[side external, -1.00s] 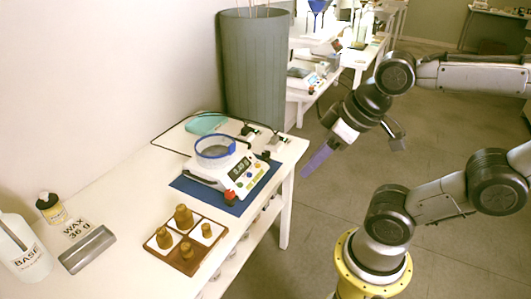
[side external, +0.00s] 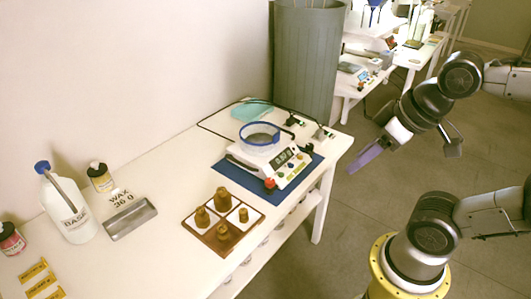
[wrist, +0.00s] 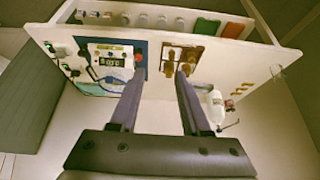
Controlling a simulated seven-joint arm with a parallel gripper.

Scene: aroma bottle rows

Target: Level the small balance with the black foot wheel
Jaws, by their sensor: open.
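The small white balance (side external: 270,160) sits on a blue mat (side external: 230,172) on the white table, with a blue-rimmed round pan (side external: 260,135) and a lit display. A red wheel (side external: 269,184) shows at its front corner and a dark wheel (side external: 307,148) at its right corner. In the wrist view the balance (wrist: 108,62) appears upside down, left of the fingers. My gripper (side external: 366,160) is open and empty, in the air beyond the table's right edge; its two fingers (wrist: 159,78) are wide apart in the wrist view. The level bubble is too small to tell.
A wooden block with brass weights (side external: 222,228) stands in front of the balance. A grey metal tray (side external: 131,220), a BASE bottle (side external: 68,210) and small jars stand left. A black cable loops behind the balance. A tall grey bin (side external: 305,60) stands behind the table.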

